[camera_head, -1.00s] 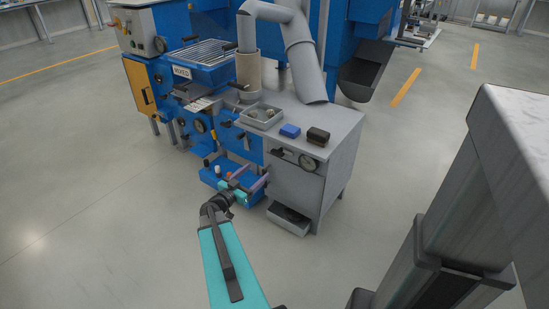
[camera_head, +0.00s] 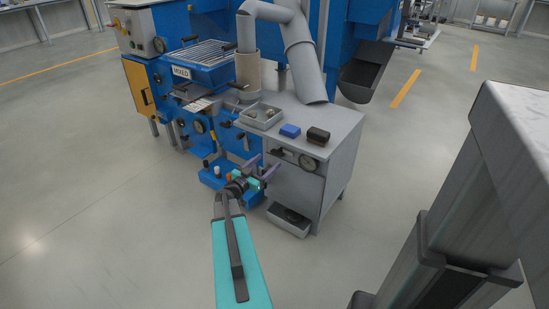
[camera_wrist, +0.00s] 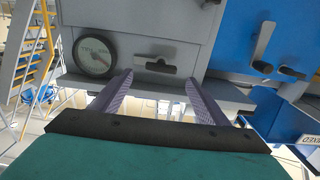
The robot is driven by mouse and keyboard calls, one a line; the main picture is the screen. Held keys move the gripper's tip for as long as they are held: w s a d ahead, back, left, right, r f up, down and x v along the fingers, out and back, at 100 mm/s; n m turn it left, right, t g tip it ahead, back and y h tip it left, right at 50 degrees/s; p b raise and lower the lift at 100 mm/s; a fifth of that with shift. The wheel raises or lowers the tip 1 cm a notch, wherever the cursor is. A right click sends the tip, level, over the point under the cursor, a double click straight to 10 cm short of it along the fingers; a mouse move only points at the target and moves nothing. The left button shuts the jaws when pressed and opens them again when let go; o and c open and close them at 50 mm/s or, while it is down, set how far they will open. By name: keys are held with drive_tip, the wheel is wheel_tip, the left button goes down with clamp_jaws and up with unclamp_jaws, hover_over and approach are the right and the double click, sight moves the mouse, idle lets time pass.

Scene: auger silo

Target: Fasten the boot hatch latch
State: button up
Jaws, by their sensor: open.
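A black latch handle (camera_head: 279,152) sits on the upper front of the grey cabinet, left of a round gauge. In the upside-down wrist view this dark bar handle (camera_wrist: 155,65) lies across a small plate on the grey panel. I see no label to confirm that it is the boot hatch latch. My gripper (camera_head: 261,168) is in front of the cabinet, lower than the handle. In the wrist view the purple fingers of my gripper (camera_wrist: 158,80) are spread and empty, with the handle beyond and between their tips. They appear apart from it.
The round gauge (camera_wrist: 94,52) is beside the handle. Black levers (camera_wrist: 262,43) stick out from the blue panel. A grey tray (camera_head: 263,116), a blue block (camera_head: 290,131) and a black block (camera_head: 318,136) lie on the cabinet top. A grey drawer (camera_head: 288,220) juts out low. Front floor is clear.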

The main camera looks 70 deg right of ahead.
sight(276, 155)
drive_tip(key=shift+b+x, duration=0.5)
drive_tip(key=shift+x, duration=2.45)
drive_tip(key=c, duration=1)
drive_tip(key=shift+s+d, duration=0.15)
drive_tip(key=shift+d, duration=0.4)
drive_tip(key=shift+c, duration=0.3)
drive_tip(key=shift+a, duration=0.55)
